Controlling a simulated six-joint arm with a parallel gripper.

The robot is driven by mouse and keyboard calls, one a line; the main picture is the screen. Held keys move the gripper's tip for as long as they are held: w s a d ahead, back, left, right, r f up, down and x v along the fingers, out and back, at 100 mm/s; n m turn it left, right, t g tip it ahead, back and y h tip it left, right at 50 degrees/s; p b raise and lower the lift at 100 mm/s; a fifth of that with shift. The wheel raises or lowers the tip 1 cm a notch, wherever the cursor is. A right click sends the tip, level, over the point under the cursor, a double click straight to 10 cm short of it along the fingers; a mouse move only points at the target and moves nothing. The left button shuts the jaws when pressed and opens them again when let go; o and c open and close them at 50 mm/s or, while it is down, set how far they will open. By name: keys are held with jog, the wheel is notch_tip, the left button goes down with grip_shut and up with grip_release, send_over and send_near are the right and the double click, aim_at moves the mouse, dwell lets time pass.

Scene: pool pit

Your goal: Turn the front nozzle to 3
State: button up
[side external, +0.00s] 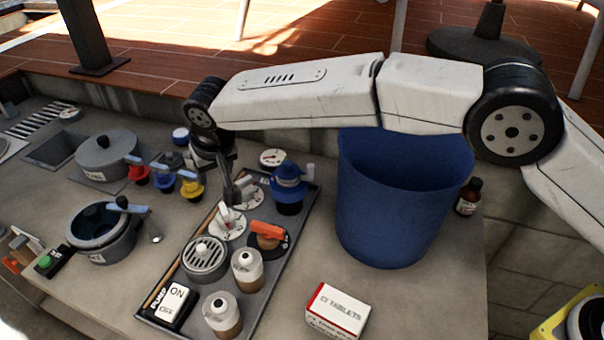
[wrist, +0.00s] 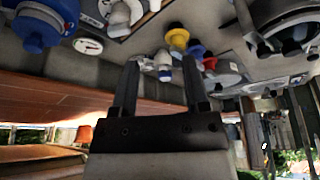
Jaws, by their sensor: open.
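Two white nozzles on round numbered dials sit on the grey tray (side external: 262,318). The nearer one, which I take as the front nozzle (side external: 228,226), has a red mark; its dial numbers are too small to read. The other dial (side external: 252,202) lies just behind it and is partly covered. My gripper (side external: 231,204) points down over the front nozzle, its fingers close to it; I cannot tell whether they touch. In the wrist view my gripper (wrist: 160,64) is open with its fingers apart, and a white nozzle (wrist: 120,14) shows beyond them at the top.
A blue multiport valve (side external: 289,185) and an orange-handled valve (side external: 268,235) stand close beside the nozzles. A round strainer (side external: 205,258) and two bottles (side external: 247,268) are nearer. A blue bin (side external: 395,220) stands right, under my arm. Red, blue and yellow valves (side external: 191,187) stand left.

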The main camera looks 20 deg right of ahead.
jog(key=m, duration=0.2)
send_near(223, 208)
jog(key=f, duration=0.1)
jog(key=shift+w+a+f+h, duration=0.2)
jog(key=shift+a+h, duration=0.05)
jog(key=shift+h, duration=0.15)
jog(key=shift+f, duration=0.1)
jog(key=shift+x, duration=3.75)
jog(key=shift+w, duration=0.15)
grip_shut()
